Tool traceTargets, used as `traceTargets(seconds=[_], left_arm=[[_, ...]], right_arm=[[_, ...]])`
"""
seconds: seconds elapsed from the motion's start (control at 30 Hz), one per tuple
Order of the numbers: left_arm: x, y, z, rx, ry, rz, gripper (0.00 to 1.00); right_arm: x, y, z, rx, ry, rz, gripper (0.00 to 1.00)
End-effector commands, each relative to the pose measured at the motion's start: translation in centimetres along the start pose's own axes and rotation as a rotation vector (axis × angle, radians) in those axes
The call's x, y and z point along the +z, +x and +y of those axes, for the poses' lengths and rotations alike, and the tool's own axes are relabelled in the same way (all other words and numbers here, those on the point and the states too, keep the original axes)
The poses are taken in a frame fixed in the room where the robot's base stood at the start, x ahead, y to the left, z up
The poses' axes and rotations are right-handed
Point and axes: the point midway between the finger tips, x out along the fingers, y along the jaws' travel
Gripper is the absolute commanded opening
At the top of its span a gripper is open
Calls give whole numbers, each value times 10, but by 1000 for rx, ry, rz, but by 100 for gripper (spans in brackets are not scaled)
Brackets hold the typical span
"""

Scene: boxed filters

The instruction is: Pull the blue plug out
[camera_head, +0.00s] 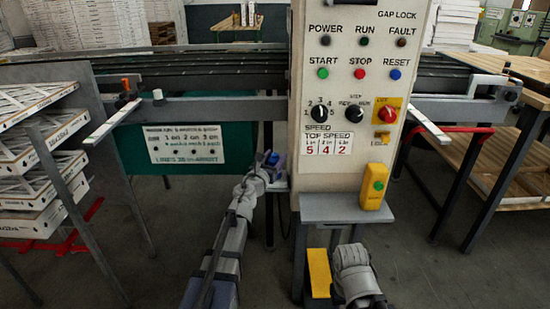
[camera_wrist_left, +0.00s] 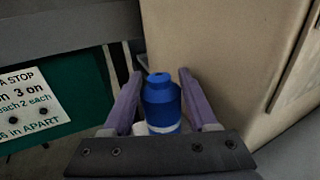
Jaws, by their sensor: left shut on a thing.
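The blue plug (camera_wrist_left: 161,98) stands between the two purple fingers of my left gripper (camera_wrist_left: 158,78) in the left wrist view. It has a stepped, narrower top and a white band near its lower end. My left gripper is shut on it. In the head view the left gripper (camera_head: 268,164) is at the left edge of the control panel, with the plug (camera_head: 272,157) showing as a small blue spot. The plug's lower end and whatever it sits in are hidden by the gripper. My right arm shows at the bottom of the head view, but its fingertips do not.
The control panel (camera_head: 346,100) with buttons and knobs stands just right of the left gripper. A green board with a white sign (camera_head: 185,144) is to the left. Racks with boxed filters (camera_head: 45,150) stand far left.

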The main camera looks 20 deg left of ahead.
Motion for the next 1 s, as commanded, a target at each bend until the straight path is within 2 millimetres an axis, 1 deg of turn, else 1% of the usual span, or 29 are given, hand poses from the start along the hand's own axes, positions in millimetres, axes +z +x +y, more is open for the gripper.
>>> traceTargets(seconds=[0.17,1.0], left_arm=[[2,0,0,0,0,0,0],[26,0,0,0,0,0,0]], right_arm=[[0,-2,0,0,0,0,50],[2,-26,3,0,0,0,50]])
